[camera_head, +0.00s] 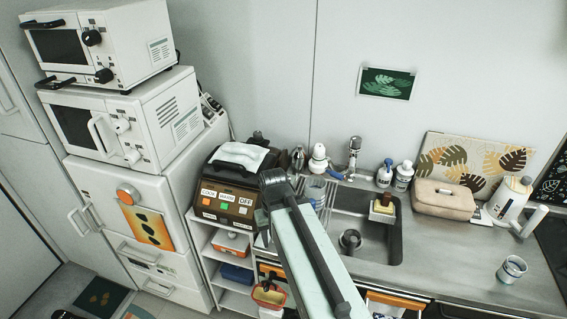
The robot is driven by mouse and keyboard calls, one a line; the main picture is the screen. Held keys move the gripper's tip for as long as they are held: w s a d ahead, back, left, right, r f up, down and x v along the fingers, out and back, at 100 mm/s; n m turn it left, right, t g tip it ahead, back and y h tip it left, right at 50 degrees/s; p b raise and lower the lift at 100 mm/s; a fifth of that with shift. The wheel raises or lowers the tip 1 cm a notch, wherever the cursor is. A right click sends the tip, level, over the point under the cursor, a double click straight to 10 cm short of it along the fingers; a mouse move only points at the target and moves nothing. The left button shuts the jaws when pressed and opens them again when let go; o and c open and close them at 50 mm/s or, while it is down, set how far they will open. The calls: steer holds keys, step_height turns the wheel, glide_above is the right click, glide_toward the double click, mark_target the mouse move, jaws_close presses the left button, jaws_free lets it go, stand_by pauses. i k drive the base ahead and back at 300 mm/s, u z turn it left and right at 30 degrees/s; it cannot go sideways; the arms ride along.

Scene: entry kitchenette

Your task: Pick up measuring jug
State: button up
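I cannot tell for certain which vessel is the measuring jug. A small pale cup-like vessel with bluish markings (512,270) stands upright on the steel counter at the right. A translucent bluish vessel (315,190) stands left of the sink, partly behind my arm. Nothing is seen touching the vessel at the right. My pale arm with a dark strip rises from the bottom middle to a dark joint left of the sink. I cannot make out my gripper's fingers in this view.
A beige case (443,199), a white kettle-like container (510,198) and bottles stand along the back. A brown appliance (232,192) and white ovens (104,45) are left. The front right counter (455,264) is largely clear.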

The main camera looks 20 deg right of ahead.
mark_target(315, 185)
steer(key=u, duration=1.3)
steer(key=k, duration=1.85)
steer(key=z, duration=0.45)
steer(key=i, duration=1)
steer(key=u, duration=0.1)
